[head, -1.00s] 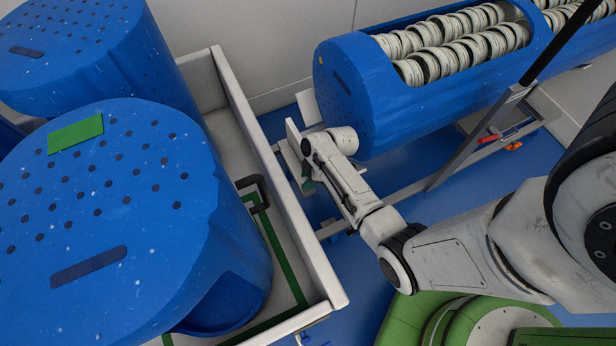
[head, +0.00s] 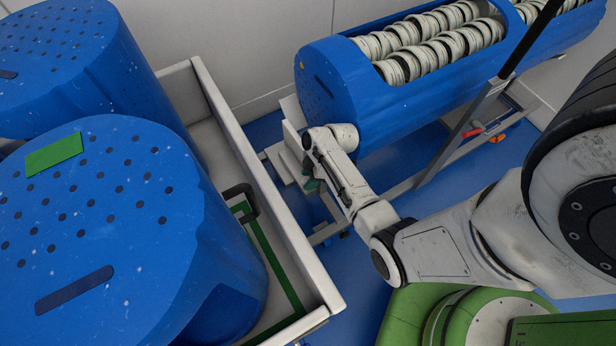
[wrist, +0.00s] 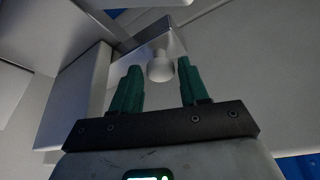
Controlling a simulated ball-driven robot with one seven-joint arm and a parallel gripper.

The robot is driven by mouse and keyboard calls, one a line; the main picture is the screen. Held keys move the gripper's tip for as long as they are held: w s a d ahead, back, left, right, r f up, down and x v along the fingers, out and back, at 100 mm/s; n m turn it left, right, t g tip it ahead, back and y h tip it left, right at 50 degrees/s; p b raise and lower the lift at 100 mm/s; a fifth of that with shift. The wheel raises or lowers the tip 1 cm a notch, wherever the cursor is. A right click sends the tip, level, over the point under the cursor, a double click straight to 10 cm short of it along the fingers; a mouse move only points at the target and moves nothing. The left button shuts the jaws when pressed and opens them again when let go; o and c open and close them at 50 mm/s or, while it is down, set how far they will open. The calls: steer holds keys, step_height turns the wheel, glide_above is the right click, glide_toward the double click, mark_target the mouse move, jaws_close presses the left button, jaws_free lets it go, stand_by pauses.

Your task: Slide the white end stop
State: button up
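The white end stop shows as pale plates (head: 291,138) at the near end of the lying blue tub (head: 335,95) in the head view. My gripper (head: 309,184) is beside these plates, largely hidden by my wrist. In the wrist view, a pale round knob (wrist: 160,69) stands out from a pale flat part above my gripper (wrist: 158,84). My two green fingers are apart, one on each side of the knob. The knob appears between or just beyond the fingertips; whether they touch it I cannot tell.
Two upright blue tubs with dotted tops stand at left; the nearer one (head: 95,215) carries a green label. A pale-walled tray (head: 265,190) with a black handle (head: 240,195) lies between them and my arm. A metal frame (head: 465,130) with a red lever supports the lying tub.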

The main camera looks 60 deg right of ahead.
steer(key=shift+o, duration=1.1)
steer(key=shift+r, duration=0.15)
steer(key=shift+r, duration=0.35)
step_height(320, 180, up, 3)
steer(key=shift+f+p, duration=0.15)
steer(key=shift+p, duration=0.4)
steer(key=s+a+r+p, duration=0.1)
steer(key=s+a+r, duration=0.1)
steer(key=s+r, duration=0.2)
steer(key=s+a+r+p, duration=0.1)
steer(key=s+a+r, duration=0.1)
steer(key=s+r, duration=0.3)
steer(key=s, duration=0.4)
steer(key=shift+a+r, duration=0.15)
steer(key=shift+a, duration=0.25)
